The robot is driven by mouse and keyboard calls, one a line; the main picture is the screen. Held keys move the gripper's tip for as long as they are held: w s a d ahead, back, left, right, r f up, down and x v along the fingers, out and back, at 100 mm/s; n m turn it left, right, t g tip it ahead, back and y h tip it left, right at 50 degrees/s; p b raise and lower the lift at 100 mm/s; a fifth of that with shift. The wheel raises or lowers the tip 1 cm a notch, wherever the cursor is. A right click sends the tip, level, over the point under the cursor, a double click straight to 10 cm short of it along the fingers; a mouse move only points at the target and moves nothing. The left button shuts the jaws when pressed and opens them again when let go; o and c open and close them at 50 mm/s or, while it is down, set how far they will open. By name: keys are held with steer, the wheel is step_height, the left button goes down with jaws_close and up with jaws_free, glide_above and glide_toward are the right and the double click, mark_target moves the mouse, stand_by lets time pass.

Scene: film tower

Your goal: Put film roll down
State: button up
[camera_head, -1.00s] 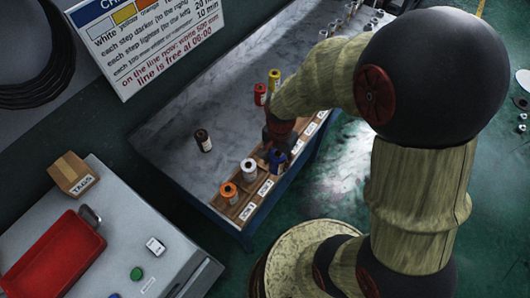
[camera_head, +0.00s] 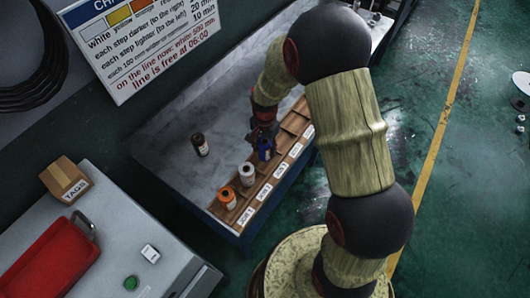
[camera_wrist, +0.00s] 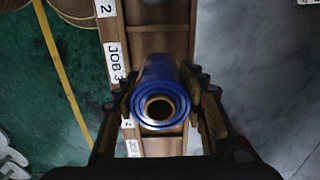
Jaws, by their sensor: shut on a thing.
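The film roll is blue with a brown core (camera_wrist: 160,108). It stands end-on between the fingers in the wrist view, and in the head view the blue roll (camera_head: 265,148) is beside the white roll. My gripper (camera_head: 262,132) is shut on it, with a finger on either side. The roll is over the wooden tray (camera_wrist: 158,45) near the "JOB 3" label. I cannot tell whether its lower end touches the tray floor. A white roll (camera_head: 246,174) and an orange roll (camera_head: 227,197) stand in the tray's near compartments.
A dark roll (camera_head: 200,145) stands alone on the grey bench (camera_head: 165,150). Tray compartments beyond the blue roll look empty. A TAGS box (camera_head: 65,179) and red tray (camera_head: 48,262) are on the left bench. My arm hides part of the bench's back.

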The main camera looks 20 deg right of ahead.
steer(key=shift+f, duration=1.25)
steer(key=shift+s, duration=0.1)
steer(key=shift+f, duration=0.15)
steer(key=o, duration=1.3)
